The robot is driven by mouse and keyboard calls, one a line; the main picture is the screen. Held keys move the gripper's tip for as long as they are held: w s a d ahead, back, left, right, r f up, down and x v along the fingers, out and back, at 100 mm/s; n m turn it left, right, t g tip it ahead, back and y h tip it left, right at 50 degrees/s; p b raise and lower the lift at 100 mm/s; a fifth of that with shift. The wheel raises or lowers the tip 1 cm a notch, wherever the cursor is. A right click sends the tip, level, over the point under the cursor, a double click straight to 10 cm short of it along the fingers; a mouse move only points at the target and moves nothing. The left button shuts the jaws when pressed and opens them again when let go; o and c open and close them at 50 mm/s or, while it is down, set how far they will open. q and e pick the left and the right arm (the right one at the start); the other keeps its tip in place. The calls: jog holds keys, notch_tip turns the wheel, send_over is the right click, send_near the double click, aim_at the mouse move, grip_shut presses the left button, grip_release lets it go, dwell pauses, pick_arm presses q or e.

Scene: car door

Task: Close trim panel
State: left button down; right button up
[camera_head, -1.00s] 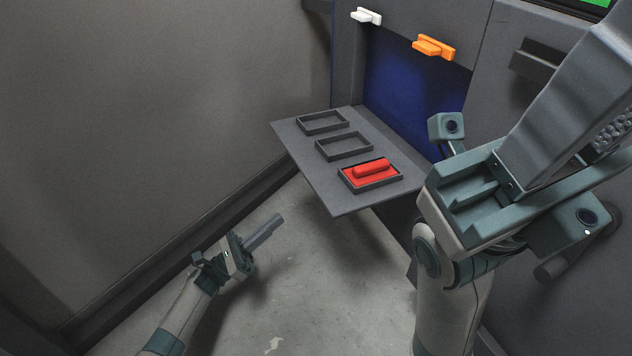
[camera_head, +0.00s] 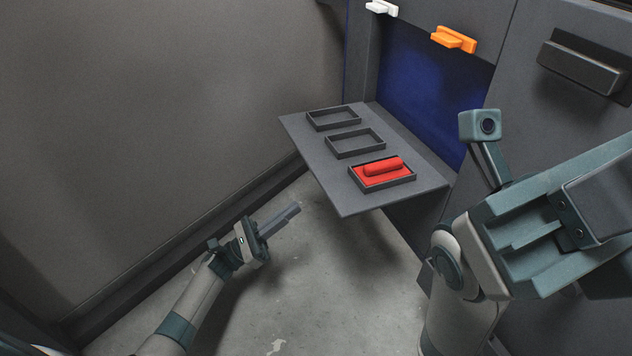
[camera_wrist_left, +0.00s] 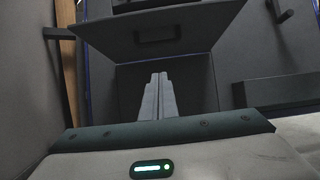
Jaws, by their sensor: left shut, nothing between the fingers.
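The trim panel (camera_head: 325,175) is a flat grey flap that lies lowered, roughly level, in front of a dark blue opening (camera_head: 425,85). It carries several dark rectangular frames, and a red block (camera_head: 383,168) sits in the nearest one. My left gripper (camera_head: 297,207) is shut and empty, below and left of the panel's outer edge, apart from it. In the left wrist view its closed fingers (camera_wrist_left: 160,85) point toward a grey flap with a dark handle (camera_wrist_left: 155,34); I cannot tell whether it is the same panel. My right gripper's fingers are not visible.
A white handle (camera_head: 382,8) and an orange handle (camera_head: 454,39) stick out above the opening. A dark bar handle (camera_head: 580,68) is on the right. A grey wall (camera_head: 150,120) stands at left. Floor (camera_head: 330,270) under the panel is clear.

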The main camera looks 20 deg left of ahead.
pick_arm(q)
jog(key=w+d+r+b, duration=0.2)
jog(key=w+d+r, duration=0.3)
jog(key=r, duration=0.2)
jog(key=shift+d+r+b, duration=0.25)
jog(key=shift+r+b, duration=0.15)
jog(key=shift+r, duration=0.15)
jog(key=shift+a+r+p, duration=0.15)
jog(key=shift+r+p, duration=0.3)
jog(key=shift+p, duration=0.55)
